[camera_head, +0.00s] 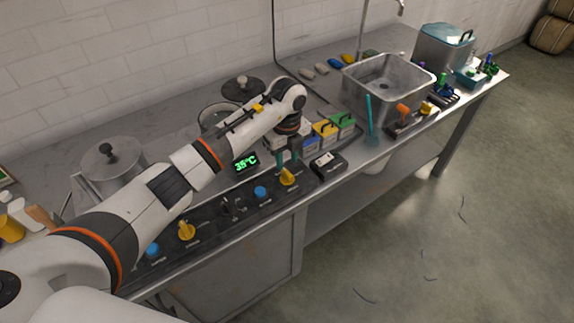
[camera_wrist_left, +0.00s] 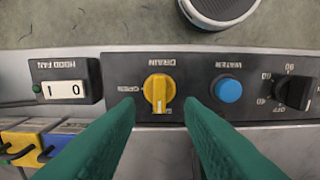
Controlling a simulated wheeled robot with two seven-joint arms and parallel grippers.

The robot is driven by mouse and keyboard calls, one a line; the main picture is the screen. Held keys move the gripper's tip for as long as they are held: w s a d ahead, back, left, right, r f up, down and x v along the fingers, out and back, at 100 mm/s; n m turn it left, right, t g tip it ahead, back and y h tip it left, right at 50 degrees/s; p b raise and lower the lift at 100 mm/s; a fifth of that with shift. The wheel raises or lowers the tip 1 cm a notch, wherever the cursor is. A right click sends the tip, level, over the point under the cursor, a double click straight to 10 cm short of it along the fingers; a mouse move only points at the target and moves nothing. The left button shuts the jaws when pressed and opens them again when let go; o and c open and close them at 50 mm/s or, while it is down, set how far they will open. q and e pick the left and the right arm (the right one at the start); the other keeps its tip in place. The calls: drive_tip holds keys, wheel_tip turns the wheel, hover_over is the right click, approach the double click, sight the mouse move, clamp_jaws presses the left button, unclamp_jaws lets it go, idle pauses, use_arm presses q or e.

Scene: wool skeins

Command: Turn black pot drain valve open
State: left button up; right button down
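A yellow drain knob (camera_wrist_left: 158,92) sits on the dark control panel, under the label DRAIN in the left wrist view. Its grip bar runs up and down in that view, while the OPEN mark is at its left; the lower label is partly hidden. The same knob (camera_head: 287,177) shows in the head view near the panel's right end. My left gripper (camera_wrist_left: 160,110) is open, its green fingers apart on either side of the knob, with nothing held; contact is not visible. A dark lid (camera_head: 243,89) lies behind my arm, which partly hides the pots. My right gripper is not in view.
A blue WATER button (camera_wrist_left: 228,89) and a black dial (camera_wrist_left: 298,90) sit beside the knob. Another yellow knob (camera_head: 186,230) is farther left. A HOOD FAN switch (camera_wrist_left: 63,90) and coloured boxes (camera_head: 325,129) are close by. A steel pot (camera_head: 110,163) stands at left.

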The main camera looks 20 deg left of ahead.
sight(287, 172)
use_arm(q)
drive_tip(key=shift+f+p, duration=0.35)
drive_tip(key=shift+f, duration=2)
clamp_jaws()
